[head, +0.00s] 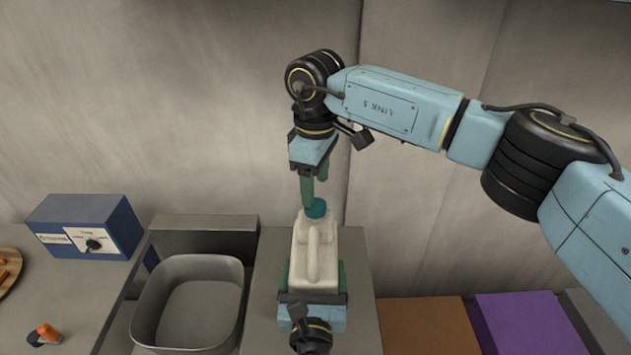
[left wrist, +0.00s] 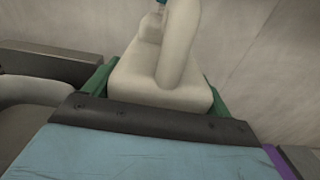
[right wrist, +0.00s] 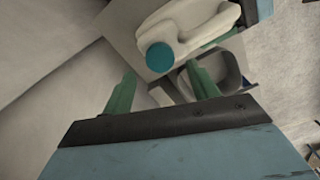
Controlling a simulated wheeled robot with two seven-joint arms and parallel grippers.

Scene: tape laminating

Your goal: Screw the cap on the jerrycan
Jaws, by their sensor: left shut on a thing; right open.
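The white jerrycan (head: 314,258) stands upright on the grey counter block in the middle of the head view. Its teal cap (head: 316,208) sits at the mouth; it shows as a teal disc in the right wrist view (right wrist: 160,57). I cannot tell how tightly it is seated. My left gripper (head: 313,285) is shut on the jerrycan's body from the front, with a green finger on each side; the can also fills the left wrist view (left wrist: 158,75). My right gripper (head: 308,192) points down at the cap from above, its green fingers (right wrist: 163,98) apart and empty.
A grey basin (head: 190,300) is set left of the jerrycan. A blue box with a dial (head: 85,226) stands farther left, near an orange-tipped item (head: 47,333). Brown (head: 428,328) and purple (head: 527,322) boxes lie to the right. A wall closes the back.

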